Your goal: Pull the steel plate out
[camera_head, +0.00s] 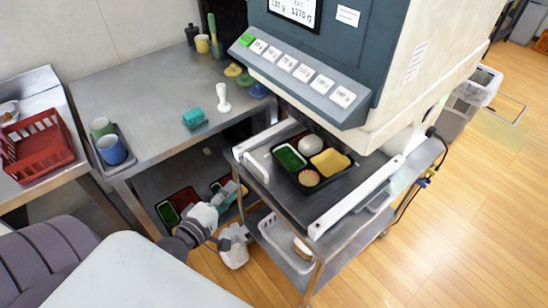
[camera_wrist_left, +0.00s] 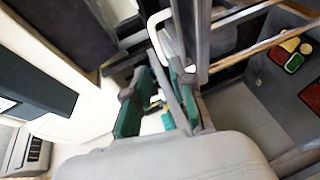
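The steel plate (camera_head: 345,185) is a dark grey flat sheet under the bento tray, below the blue-grey machine. A white handle (camera_head: 256,168) stands at its left end; a white curved handle also shows in the left wrist view (camera_wrist_left: 153,28). My left gripper (camera_head: 232,190) is left of and lower than the handle in the head view. In the left wrist view its two green-padded fingers (camera_wrist_left: 160,100) are apart, with a thin grey bar showing between them. I cannot tell whether they touch it. My right gripper is not in view.
A black bento tray (camera_head: 343,177) with food sits on the plate. A steel table (camera_head: 150,85) with cups and small items stands left. A red basket (camera_head: 40,150) is at the far left. Bento trays (camera_head: 180,205) lie on a lower shelf near my left gripper.

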